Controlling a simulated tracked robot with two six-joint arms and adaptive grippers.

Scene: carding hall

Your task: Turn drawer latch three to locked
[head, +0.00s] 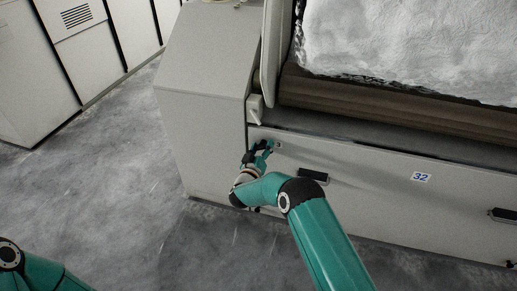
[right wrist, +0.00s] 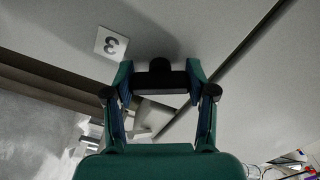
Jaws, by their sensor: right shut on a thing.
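Drawer latch three, a black piece with a rounded knob (right wrist: 159,66), shows in the right wrist view beside a white label (right wrist: 111,43) marked 3. My right gripper (right wrist: 160,80) has a finger on each side of the latch's dark bar and is shut on it. In the head view my right gripper (head: 262,149) is at the upper left corner of the pale drawer front (head: 375,185); it hides the latch there. I cannot tell the latch's locked or unlocked position. Part of my left arm shows at the lower left, its gripper out of view.
The drawer front carries a dark handle (head: 314,176), a blue 32 label (head: 421,177) and another dark handle (head: 503,215). White fibre (head: 400,45) lies above a brown roller (head: 390,103). The grey floor (head: 100,180) on the left is clear up to pale cabinets (head: 30,75).

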